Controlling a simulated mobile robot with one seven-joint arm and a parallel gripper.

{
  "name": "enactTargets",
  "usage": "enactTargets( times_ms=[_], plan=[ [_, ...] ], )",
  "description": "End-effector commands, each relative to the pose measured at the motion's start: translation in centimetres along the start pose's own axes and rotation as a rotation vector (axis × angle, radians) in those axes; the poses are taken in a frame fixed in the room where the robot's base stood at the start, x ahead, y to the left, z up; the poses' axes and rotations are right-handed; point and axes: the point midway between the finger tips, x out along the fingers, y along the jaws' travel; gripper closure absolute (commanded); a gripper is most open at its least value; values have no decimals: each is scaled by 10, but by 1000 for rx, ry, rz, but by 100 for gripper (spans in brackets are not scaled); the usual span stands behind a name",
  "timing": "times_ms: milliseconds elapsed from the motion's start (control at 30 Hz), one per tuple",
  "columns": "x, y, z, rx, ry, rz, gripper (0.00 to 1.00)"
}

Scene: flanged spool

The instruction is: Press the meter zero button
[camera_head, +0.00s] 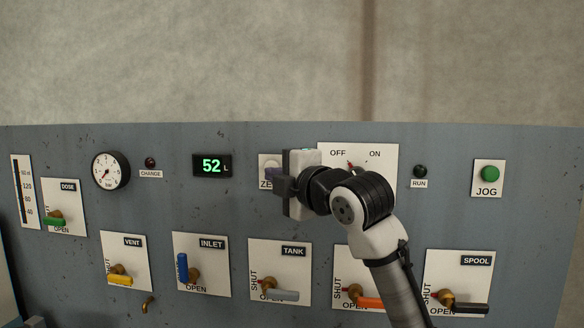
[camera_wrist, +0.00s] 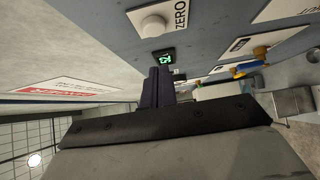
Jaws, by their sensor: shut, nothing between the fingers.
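The meter zero button is a pale round knob (camera_wrist: 152,26) on a white plate marked ZERO (camera_wrist: 180,16), in the wrist view. In the head view the plate (camera_head: 263,183) is partly hidden behind my gripper, with only "ZE" readable. My gripper (camera_head: 272,173) is in front of that plate, its dark fingers closed together. The fingers (camera_wrist: 157,86) also show in the wrist view, where the button lies above and apart from their tips. Contact with the panel cannot be told. The meter display (camera_head: 212,165) reads 52 L in green.
A round gauge (camera_head: 110,171) is left of the display. An OFF/ON switch plate (camera_head: 385,153) is behind my wrist. A RUN lamp (camera_head: 420,171) and green JOG button (camera_head: 489,173) are to the right. Several valve handles, including the blue INLET lever (camera_head: 182,267), stick out below.

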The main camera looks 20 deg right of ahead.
Motion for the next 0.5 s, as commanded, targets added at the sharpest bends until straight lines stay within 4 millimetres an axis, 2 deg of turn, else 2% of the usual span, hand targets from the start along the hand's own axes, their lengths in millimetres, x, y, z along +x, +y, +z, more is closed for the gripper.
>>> enactTargets(
  times_ms=[67,200,500],
  plan=[
    [17,4,0,1,2,-2,100],
    [32,4,17,4,-2,-2,100],
    [45,0,29,1,-1,1,100]
  ],
)
